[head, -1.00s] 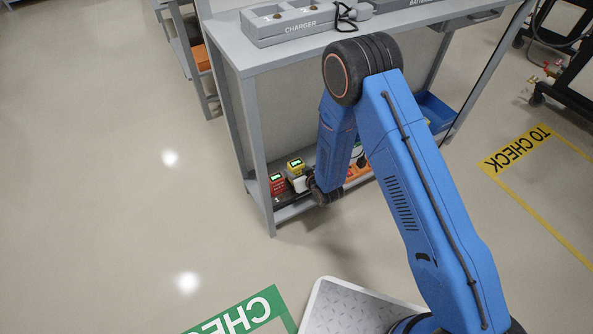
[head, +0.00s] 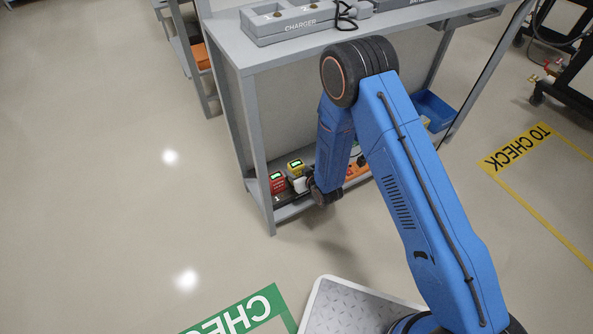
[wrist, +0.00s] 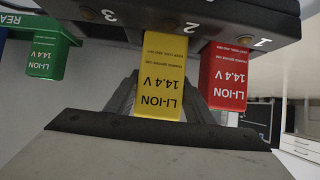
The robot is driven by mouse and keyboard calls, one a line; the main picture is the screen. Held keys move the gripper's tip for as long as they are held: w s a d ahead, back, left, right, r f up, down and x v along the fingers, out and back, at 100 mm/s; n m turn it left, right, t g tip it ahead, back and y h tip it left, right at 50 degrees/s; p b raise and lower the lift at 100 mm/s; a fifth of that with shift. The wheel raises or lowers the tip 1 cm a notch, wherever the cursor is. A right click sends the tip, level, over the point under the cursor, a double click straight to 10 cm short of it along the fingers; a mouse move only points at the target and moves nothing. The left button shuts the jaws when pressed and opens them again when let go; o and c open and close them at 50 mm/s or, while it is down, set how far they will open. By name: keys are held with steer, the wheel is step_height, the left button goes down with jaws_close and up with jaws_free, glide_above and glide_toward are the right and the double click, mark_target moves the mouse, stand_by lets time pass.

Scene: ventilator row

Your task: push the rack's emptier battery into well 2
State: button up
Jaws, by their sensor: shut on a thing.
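A yellow battery (wrist: 162,85) lines up with the number 2 on the dark rack (wrist: 220,22) in the wrist view, where the picture is upside down. It meets the rack; how deep it sits I cannot tell. My gripper (wrist: 158,98) is shut on it, a grey finger on each side. A red battery (wrist: 225,75) stands beside it at number 1. My gripper is mostly hidden there behind my wrist.
A green battery (wrist: 46,55) stands apart, beyond number 3, by a partly cut-off label. The rack stands on the lower shelf of a grey bench (head: 236,52), between its legs. A charger (head: 300,24) sits on the bench top. A blue bin (head: 434,110) is on the shelf at right.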

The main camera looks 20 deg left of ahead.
steer(key=shift+f, duration=1.15)
stand_by(1.0)
steer(key=o, duration=1.6)
steer(key=v, duration=1.7)
steer(key=shift+s, duration=0.2)
steer(key=shift+d, duration=0.1)
